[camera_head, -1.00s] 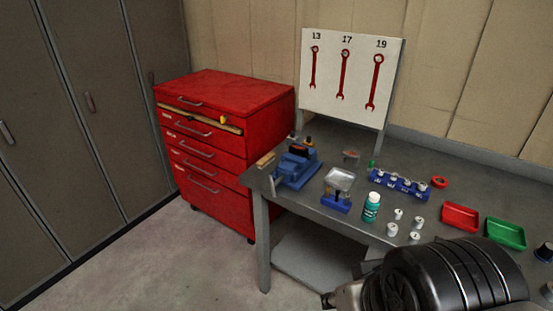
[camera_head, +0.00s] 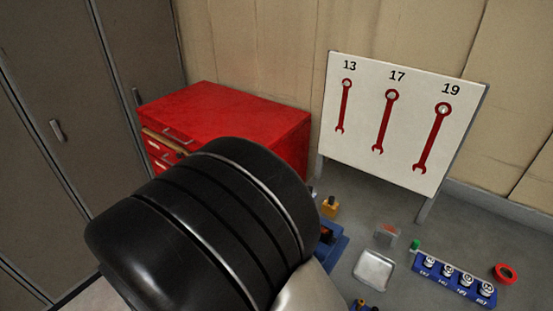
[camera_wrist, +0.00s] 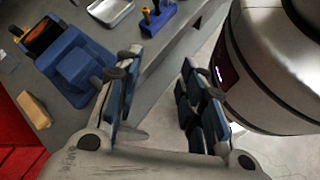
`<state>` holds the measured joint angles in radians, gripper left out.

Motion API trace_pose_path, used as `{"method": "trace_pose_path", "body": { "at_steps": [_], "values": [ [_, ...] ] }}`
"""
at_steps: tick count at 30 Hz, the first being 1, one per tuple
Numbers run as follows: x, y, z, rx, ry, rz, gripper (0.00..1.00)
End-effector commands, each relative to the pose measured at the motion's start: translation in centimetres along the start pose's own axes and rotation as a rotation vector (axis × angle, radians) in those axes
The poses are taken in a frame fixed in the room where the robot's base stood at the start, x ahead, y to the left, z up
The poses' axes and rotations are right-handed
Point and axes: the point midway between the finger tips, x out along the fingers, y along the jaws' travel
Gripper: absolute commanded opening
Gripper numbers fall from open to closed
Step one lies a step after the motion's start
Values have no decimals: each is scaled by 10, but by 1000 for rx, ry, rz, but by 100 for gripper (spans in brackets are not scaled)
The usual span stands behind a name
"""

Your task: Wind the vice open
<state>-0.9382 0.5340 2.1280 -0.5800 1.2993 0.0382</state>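The blue vice (camera_wrist: 72,62) is on the grey bench at the upper left of the wrist view, with a dark opening and an orange part at its far end. In the head view only a strip of the vice (camera_head: 336,254) shows beside my black arm link, which hides the rest. My gripper (camera_wrist: 160,68) is open, with blue-padded fingers and nothing seen between them. Its left finger is just right of the vice in the picture, near a dark rod-like part; I cannot tell whether they touch. The vice's handle cannot be made out clearly.
A wooden block (camera_wrist: 34,109) lies at the bench edge beside the vice. A metal tray (camera_head: 374,269), a blue socket rack (camera_head: 455,277) and a red ring (camera_head: 505,273) are to the right. The red drawer cabinet (camera_head: 230,115) and wrench board (camera_head: 395,120) stand behind.

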Motion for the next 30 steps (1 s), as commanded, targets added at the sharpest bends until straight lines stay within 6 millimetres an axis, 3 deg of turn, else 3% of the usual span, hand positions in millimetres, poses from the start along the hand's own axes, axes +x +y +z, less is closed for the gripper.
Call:
{"method": "trace_pose_path", "body": {
  "at_steps": [9,18,23,30],
  "values": [
    [-14,-48,-81,-427,-321,552,37],
    [-9,-81,-117,-586,-464,868,37],
    [-4,-77,-120,-598,-477,896,37],
    [21,-41,-114,-598,-478,889,37]
  ]
}}
